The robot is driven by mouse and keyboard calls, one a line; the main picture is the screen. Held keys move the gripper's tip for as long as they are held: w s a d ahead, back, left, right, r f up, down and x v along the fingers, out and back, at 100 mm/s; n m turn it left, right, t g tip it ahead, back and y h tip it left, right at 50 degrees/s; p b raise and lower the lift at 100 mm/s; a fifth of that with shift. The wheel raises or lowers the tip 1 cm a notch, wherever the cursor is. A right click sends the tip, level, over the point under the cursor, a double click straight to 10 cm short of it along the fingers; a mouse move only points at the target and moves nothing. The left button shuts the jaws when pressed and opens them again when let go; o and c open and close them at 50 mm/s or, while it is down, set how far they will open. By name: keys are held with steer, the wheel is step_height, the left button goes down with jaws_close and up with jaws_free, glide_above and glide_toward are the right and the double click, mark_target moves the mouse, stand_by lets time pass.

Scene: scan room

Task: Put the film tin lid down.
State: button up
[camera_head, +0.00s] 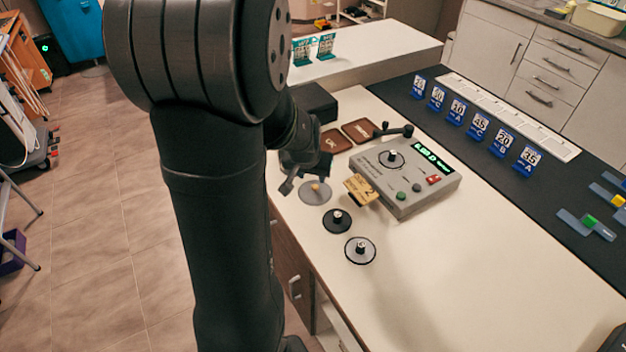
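The arm partly covers this area, so the exact gap between the fingers and the knob is hard to tell.
A grey device (405,178) with a green display stands to the right, a yellow card (360,189) at its left side. Two dark-rimmed discs with knobs (337,221) (360,251) lie nearer. Brown trays (335,141) lie behind. The table's front right is clear.

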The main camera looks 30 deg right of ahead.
mark_target(315, 187)
steer(key=shift+v, duration=2.2)
steer(key=shift+f, duration=0.1)
steer(key=x, duration=1.2)
steer(key=shift+f, duration=0.1)
